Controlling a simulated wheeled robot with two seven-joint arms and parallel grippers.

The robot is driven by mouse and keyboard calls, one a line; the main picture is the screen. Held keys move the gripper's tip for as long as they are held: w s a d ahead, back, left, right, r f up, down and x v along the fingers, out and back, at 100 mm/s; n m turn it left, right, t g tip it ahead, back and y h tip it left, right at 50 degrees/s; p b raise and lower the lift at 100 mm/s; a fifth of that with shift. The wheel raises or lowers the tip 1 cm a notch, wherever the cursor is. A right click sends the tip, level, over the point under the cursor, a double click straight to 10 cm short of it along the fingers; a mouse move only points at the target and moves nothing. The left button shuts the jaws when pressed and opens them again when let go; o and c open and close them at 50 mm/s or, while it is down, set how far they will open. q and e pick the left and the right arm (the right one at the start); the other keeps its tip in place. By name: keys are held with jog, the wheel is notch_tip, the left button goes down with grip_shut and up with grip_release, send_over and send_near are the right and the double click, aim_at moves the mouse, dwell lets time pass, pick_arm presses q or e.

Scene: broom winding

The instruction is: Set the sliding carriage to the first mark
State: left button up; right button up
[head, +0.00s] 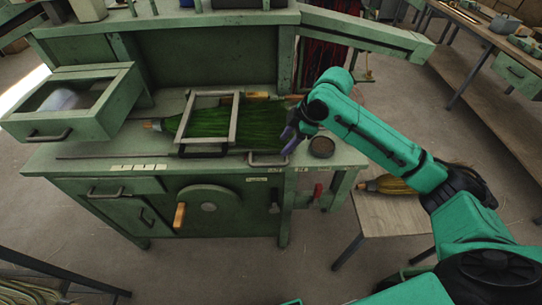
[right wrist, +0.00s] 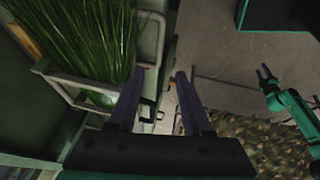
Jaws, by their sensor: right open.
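The sliding carriage appears to be the rectangular metal frame (head: 236,121) lying across the green broom bristles (head: 262,128) on the bench; its bar also shows in the right wrist view (right wrist: 72,82). White mark labels (head: 138,167) sit along the bench's front edge at left; their writing is too small to read. A grey loop handle (head: 267,162) is at the front edge, right of the frame. My right gripper (head: 291,141) is open and empty near this handle; its fingers are apart in the wrist view (right wrist: 161,72). My left gripper (right wrist: 267,74) shows small in the wrist view.
An open drawer box (head: 75,100) stands at the bench's left. A round dark tin (head: 321,147) sits at the right end of the bench top. A wheel (head: 208,207) with a wooden handle is on the front. A side table (head: 392,214) with another broom stands right.

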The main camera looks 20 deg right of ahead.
aim_at(269, 164)
jog(key=p+x, duration=0.1)
jog(key=x, duration=1)
jog(key=shift+w+a+f+p, duration=0.15)
jog(key=shift+w+f+p, duration=0.05)
jog(key=shift+f+p, duration=0.1)
jog(key=shift+a+f, duration=0.2)
jog(key=shift+d, duration=0.1)
grip_shut()
dwell(0.3)
